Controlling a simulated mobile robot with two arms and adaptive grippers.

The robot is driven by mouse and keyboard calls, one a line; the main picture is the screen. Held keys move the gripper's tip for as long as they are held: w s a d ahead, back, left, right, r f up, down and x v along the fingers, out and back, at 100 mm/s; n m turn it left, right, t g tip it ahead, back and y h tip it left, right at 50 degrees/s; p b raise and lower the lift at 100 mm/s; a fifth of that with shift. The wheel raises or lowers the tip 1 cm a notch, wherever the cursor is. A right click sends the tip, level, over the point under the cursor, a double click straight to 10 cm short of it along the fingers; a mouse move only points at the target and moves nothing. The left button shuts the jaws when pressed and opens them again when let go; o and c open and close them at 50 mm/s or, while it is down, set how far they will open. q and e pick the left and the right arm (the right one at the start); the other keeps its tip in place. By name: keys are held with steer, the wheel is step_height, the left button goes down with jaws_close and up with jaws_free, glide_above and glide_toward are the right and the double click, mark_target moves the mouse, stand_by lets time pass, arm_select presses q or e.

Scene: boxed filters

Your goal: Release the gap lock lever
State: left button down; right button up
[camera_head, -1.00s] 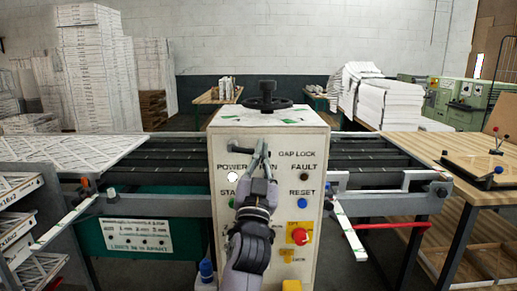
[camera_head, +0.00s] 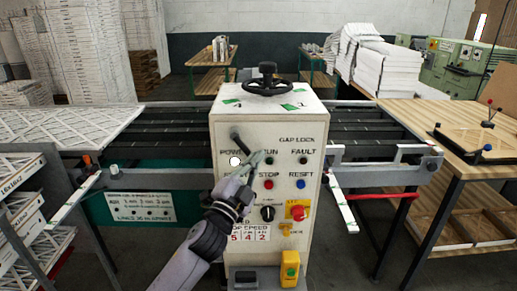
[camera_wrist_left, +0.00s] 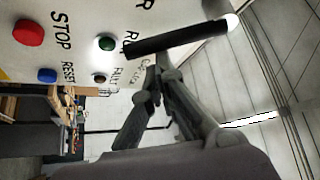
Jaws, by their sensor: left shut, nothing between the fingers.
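The gap lock lever (camera_head: 240,140) is a black bar on the white control cabinet's front, left of the GAP LOCK label. In the head view it slants from upper left to lower right. In the left wrist view the lever (camera_wrist_left: 175,42) crosses just beyond the fingers, its pale end at the upper right. My left gripper (camera_head: 259,158) is shut and empty, its tips just below and right of the lever. In the left wrist view the gripper (camera_wrist_left: 155,75) has its tips close to the bar; I cannot tell whether they touch. My right gripper is out of view.
A black handwheel (camera_head: 267,86) sits on top of the cabinet (camera_head: 310,225). Several buttons, a black knob (camera_head: 268,213) and a red emergency stop (camera_head: 298,212) surround my arm. Black rollers (camera_head: 375,122) flank the cabinet. A wooden table (camera_head: 430,125) stands right.

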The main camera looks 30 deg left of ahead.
arm_select(q)
steer(key=shift+s+a+f+m+g+h+p, duration=0.2)
steer(key=shift+s+a+f+m+p, duration=0.25)
steer(key=shift+a+f, duration=0.15)
steer(key=shift+s+a+f+m+g+h+p, duration=0.2)
steer(key=shift+s+a+f+m+p, duration=0.2)
steer(key=shift+a, duration=0.3)
steer(key=shift+a+f, duration=0.1)
steer(key=shift+a, duration=0.1)
